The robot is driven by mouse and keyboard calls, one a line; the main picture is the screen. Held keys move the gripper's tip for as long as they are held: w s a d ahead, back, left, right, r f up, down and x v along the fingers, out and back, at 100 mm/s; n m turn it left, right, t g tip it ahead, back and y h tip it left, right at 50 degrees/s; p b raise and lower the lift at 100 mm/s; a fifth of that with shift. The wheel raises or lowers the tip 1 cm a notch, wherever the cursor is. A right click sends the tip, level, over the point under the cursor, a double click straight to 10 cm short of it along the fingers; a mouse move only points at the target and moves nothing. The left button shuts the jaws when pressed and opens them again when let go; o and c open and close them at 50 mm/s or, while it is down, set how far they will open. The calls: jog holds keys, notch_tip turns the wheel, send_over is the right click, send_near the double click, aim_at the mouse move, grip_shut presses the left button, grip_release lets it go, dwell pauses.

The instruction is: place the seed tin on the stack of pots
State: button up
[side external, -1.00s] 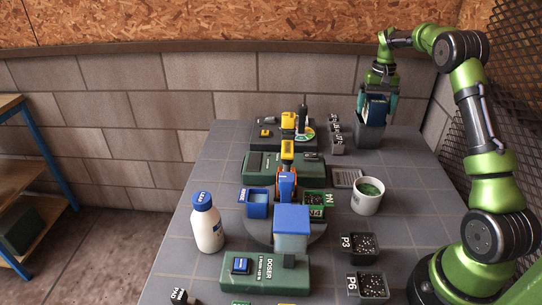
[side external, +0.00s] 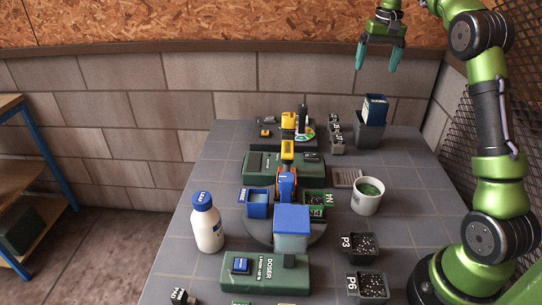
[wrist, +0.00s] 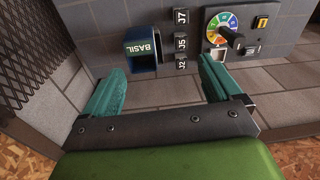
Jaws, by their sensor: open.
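The seed tin (side external: 375,107) is a dark blue box with a pale top and a label, at the back right of the table in the side view. It rests at the top of the grey stack of pots (side external: 369,136), its lower part hidden by the pot rim. In the wrist view the tin (wrist: 143,58) shows its BASIL label. My gripper (side external: 377,64) is open and empty, well above the tin and apart from it. Its teal fingers (wrist: 161,75) are spread wide in the wrist view.
Small labelled blocks (side external: 336,139) stand in a row just left of the pots. A device with a coloured dial (side external: 305,133) is further left. A white cup with green contents (side external: 367,196) stands nearer the front. The air around my gripper is clear.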

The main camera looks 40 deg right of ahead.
jog(key=s+a+r+n+t, duration=0.1)
jog(key=s+a+r+t, duration=0.15)
jog(key=a, duration=0.65)
jog(key=s+a+r+n+t, duration=0.15)
jog(key=s+a, duration=0.25)
jog(key=a, duration=0.5)
jog(key=s+a+f+n+t+y, duration=0.1)
jog(key=s+a+f+t+y, duration=0.1)
jog(key=s+a+f, duration=0.6)
jog(key=s+a, duration=0.4)
jog(key=shift+a+f+n, duration=0.2)
jog(key=shift+a+n, duration=0.1)
jog(key=shift+n, duration=0.05)
